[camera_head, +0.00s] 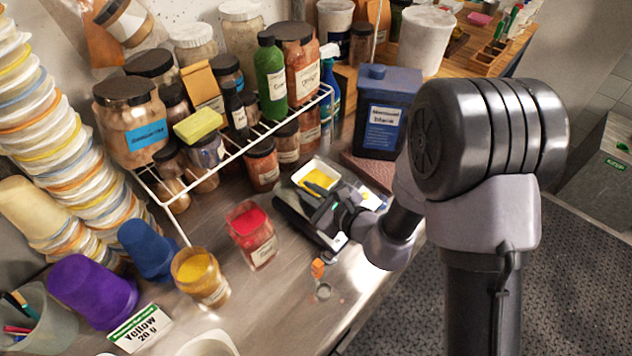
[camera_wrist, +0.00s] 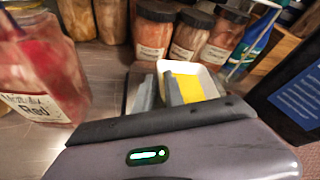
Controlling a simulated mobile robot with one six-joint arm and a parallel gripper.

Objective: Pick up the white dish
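The white dish (camera_head: 329,167) is a small square tray with yellow powder in it. It sits on or above a dark flat device, which looks like a scale, in the middle of the steel counter. My gripper (camera_head: 325,208) is at the dish's near side in the head view. In the wrist view, my fingers (camera_wrist: 158,95) are at the left wall of the dish (camera_wrist: 213,82), one apparently outside and one inside over the powder. The gap between them is narrow, and I cannot tell whether they press the wall.
A red-powder jar (camera_head: 251,238) and a yellow jar (camera_head: 200,277) stand left of the dish. Behind it is a wire rack (camera_head: 240,150) with jars. A dark blue canister (camera_head: 384,112) stands to the right behind. A label card (camera_head: 140,327) and cups fill the front left.

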